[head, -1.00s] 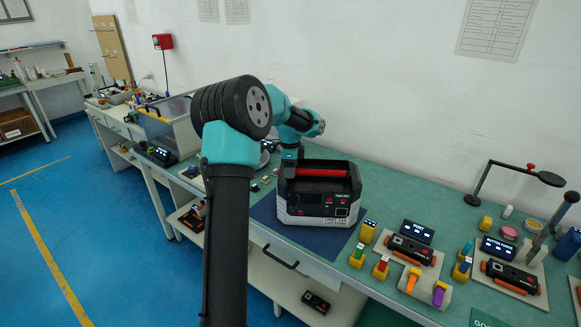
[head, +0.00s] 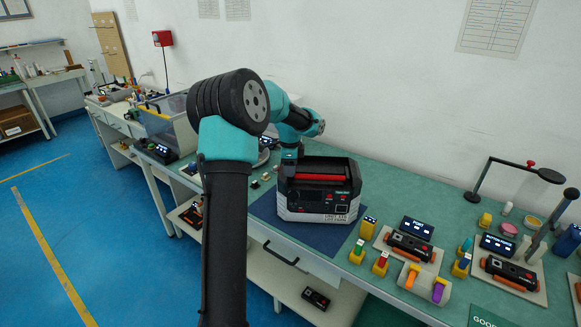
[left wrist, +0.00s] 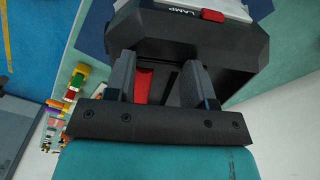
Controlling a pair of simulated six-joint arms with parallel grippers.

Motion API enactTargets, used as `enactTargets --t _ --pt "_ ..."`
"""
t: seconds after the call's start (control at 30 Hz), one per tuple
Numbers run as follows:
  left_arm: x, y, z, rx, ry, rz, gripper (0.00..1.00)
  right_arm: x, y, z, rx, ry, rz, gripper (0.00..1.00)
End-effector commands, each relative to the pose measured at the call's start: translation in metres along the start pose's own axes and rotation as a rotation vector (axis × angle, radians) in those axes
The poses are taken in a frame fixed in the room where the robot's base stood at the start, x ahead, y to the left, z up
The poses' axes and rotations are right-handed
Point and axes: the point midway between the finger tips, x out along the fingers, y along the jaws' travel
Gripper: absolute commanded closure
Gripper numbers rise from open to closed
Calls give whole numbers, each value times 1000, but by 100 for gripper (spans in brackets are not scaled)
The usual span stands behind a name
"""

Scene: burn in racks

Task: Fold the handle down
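A black and pale-grey box-shaped unit (head: 318,212) stands upright on the dark blue mat (head: 262,208). Its red handle grip (head: 320,177) lies low along the top, close to level with the housing. My left gripper (head: 288,168) is at the left end of the unit's top, fingers pointing down. In the left wrist view the left gripper (left wrist: 160,75) has its fingers wide apart, over the dark housing (left wrist: 215,40). A red strip of the handle (left wrist: 143,86) shows between them, nearer the left finger; contact cannot be told. My right gripper is out of view.
A clear bin (head: 172,122) stands left of the unit on the green bench. Yellow-based connectors (head: 358,252), small black devices on trays (head: 409,247) and a lamp stand (head: 480,180) occupy the right. Bare bench (head: 385,190) lies behind, toward the wall.

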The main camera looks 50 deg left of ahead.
Motion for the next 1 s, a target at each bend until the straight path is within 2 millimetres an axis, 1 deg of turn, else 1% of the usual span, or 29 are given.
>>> enactTargets --t 0.03,0.17,0.37,0.57,0.6,0.87,0.9,1.0 --pt "16 5 1 -2 -4 27 55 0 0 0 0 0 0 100" --pt "19 6 1 -3 -4 27 56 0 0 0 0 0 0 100" --pt "25 11 1 -4 -3 28 62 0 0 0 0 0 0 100" --pt "25 11 1 -4 -2 27 63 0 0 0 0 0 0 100" --pt "25 11 1 -4 -2 27 55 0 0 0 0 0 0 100" --pt "25 11 1 -4 -3 29 31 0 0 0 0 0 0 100" --pt "25 11 1 -4 -3 30 29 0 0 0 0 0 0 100" --pt "25 11 1 -3 -4 31 29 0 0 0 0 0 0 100"
